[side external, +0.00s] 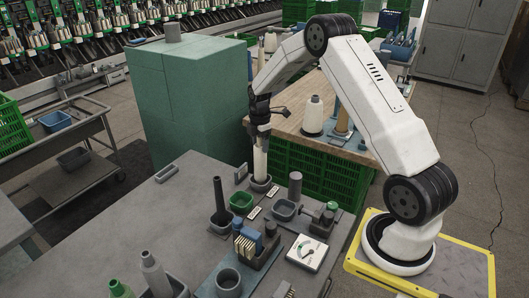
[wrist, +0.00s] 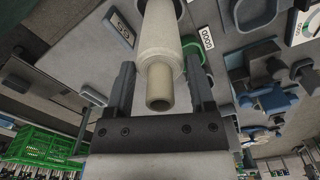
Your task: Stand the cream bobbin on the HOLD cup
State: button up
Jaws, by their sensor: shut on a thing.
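The cream bobbin (side external: 260,163) is upright in the side view, with my gripper (side external: 261,130) shut around its upper part. Its lower end is at a grey cup (side external: 262,187) on the bench; I cannot tell whether it rests in it or hangs just above. In the wrist view the cream bobbin (wrist: 160,48) lies between the two fingers of my gripper (wrist: 162,72), its hollow near end facing the camera.
A green cup (side external: 241,202) and another grey cup (side external: 284,211) stand close by. A tall dark bobbin (side external: 219,198) stands to the left. A gauge (side external: 307,252) and small fixtures are nearer the camera. A green cabinet (side external: 180,110) rises behind left. The bench's left part is mostly clear.

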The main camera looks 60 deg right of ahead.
jog(key=shift+f, duration=0.8)
dwell(0.5)
jog(key=o, duration=1.1)
jog(key=shift+r, duration=3.9)
jog(key=shift+a, duration=0.1)
jog(key=s+a+r+m+t, duration=0.1)
jog(key=s+a+m, duration=0.2)
jog(key=a, duration=0.4)
jog(key=s+a+r+m, duration=0.1)
jog(key=s+a+m, duration=0.25)
jog(key=a, duration=0.45)
jog(key=s+a+m, duration=0.2)
jog(key=s+a, duration=0.1)
jog(key=s, duration=0.1)
jog(key=s+a+m+t, duration=0.1)
jog(key=s+a+m, duration=0.1)
jog(key=s+a, duration=0.1)
jog(key=s+a+m, duration=0.3)
jog(key=s, duration=0.2)
jog(key=shift+a+f+t, duration=0.15)
jog(key=shift+f+t, duration=0.15)
jog(key=shift+f, duration=0.1)
